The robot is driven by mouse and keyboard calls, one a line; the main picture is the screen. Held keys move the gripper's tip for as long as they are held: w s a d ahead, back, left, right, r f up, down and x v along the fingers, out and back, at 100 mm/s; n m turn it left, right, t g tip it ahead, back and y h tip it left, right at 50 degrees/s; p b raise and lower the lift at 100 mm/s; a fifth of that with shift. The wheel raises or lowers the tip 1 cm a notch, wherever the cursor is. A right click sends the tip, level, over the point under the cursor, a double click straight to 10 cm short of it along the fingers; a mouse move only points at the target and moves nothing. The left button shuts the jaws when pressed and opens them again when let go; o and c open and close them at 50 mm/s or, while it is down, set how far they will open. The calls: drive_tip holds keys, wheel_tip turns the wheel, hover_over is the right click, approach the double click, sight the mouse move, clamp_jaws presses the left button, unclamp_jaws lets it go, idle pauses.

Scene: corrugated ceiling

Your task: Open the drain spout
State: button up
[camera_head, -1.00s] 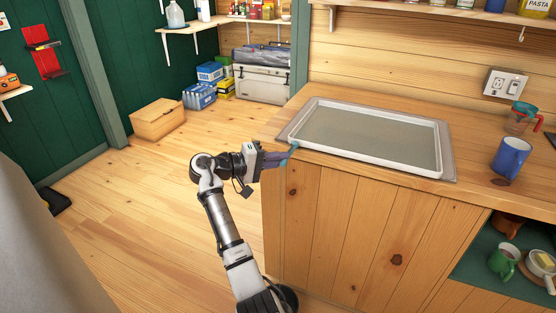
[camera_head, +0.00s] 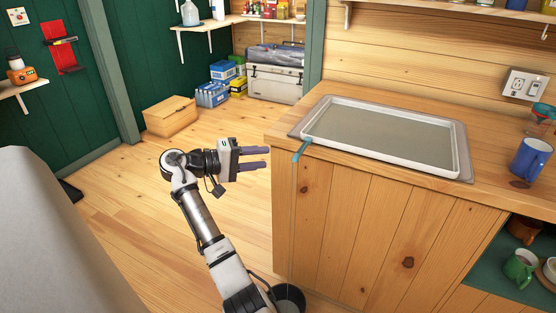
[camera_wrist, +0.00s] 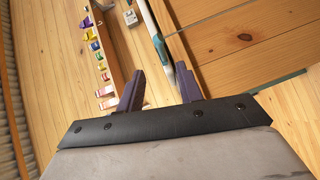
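The tray-like basin (camera_head: 316,134) with a white rim and grey-green inside is set in the wooden counter top. The teal drain spout (camera_head: 302,150) is at its near left corner and juts out past the counter edge, angled down to the left. My gripper (camera_head: 268,158) is open and empty, left of the spout and apart from it, with its two purple fingers pointing right. The open fingers also show in the wrist view (camera_wrist: 160,80), where a teal piece (camera_wrist: 160,46) lies beyond them, probably the spout.
A dark bucket (camera_head: 290,298) stands on the floor below the spout, partly behind my arm. A faint thin line runs down the cabinet (camera_head: 345,230) beneath the spout; I cannot tell whether it is water. A blue mug (camera_head: 531,158) stands on the counter. The floor at left is open.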

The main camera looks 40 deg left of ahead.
drive_tip(key=shift+v, duration=2.25)
